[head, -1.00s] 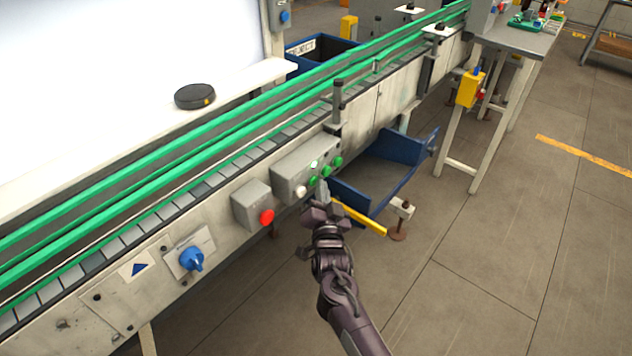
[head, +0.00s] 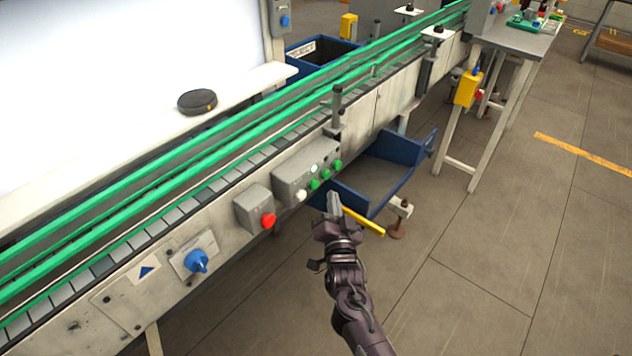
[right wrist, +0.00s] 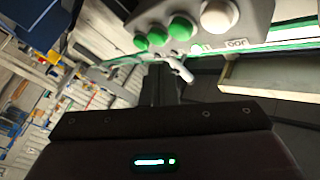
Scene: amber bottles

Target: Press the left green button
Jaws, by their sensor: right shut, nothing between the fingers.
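A grey control box (head: 291,181) on the conveyor's side carries a row of buttons. The left green button (head: 314,184) sits between a white button (head: 301,196) and the middle green button (head: 325,174); the right green button (head: 337,165) is at the far end. In the right wrist view, the left green button (right wrist: 181,27) is beside the large white button (right wrist: 219,15), at the top. My right gripper (head: 333,199) is shut and empty, below and right of the left green button, with a visible gap in the picture. My left gripper is not in view.
A red button (head: 268,220) on its own box and a blue knob (head: 196,261) are to the left. Green conveyor rails (head: 205,148) run above.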

